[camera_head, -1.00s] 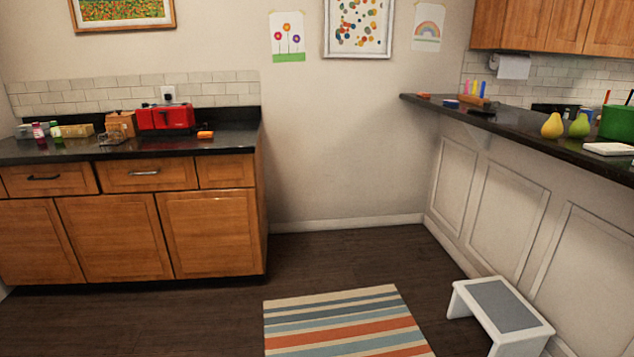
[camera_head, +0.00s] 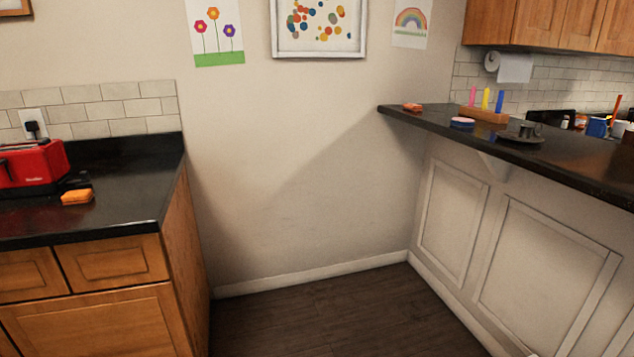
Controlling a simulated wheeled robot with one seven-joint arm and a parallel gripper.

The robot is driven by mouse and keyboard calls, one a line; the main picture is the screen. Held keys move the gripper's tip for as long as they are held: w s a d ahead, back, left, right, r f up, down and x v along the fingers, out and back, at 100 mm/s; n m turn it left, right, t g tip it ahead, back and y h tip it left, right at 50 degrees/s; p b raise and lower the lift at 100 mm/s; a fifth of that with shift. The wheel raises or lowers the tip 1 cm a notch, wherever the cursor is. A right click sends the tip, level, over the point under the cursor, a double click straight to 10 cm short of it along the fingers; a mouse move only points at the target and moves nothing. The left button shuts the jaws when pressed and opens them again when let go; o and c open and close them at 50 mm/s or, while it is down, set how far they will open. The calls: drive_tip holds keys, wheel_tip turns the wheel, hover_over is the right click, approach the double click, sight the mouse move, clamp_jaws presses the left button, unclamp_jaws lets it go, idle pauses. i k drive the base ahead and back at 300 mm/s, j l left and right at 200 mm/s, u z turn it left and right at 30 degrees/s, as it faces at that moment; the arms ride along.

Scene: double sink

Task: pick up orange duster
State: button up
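An orange block-shaped item (camera_head: 77,196) that looks like a duster lies on the black left counter, near its right end, beside the red toaster. A second, smaller-looking orange item (camera_head: 412,107) lies at the far end of the dark right counter. I cannot tell from this distance which of the two is the duster. Both lie flat with nothing on top of them. My gripper is not in view.
The red toaster (camera_head: 33,165) and a small dark object stand by the left orange item. On the right counter (camera_head: 600,178) are a wooden block with coloured pegs (camera_head: 484,115), a round blue-and-pink item (camera_head: 462,122) and a dark cup on a saucer. The floor (camera_head: 330,318) between the counters is clear.

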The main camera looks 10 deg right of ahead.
sight(414, 107)
drive_tip(key=i+j+z, duration=0.3)
drive_tip(key=i+z, duration=0.15)
drive_tip(key=i, duration=0.15)
drive_tip(key=i+j+z, duration=0.85)
drive_tip(key=j, duration=0.35)
drive_tip(key=i, duration=0.1)
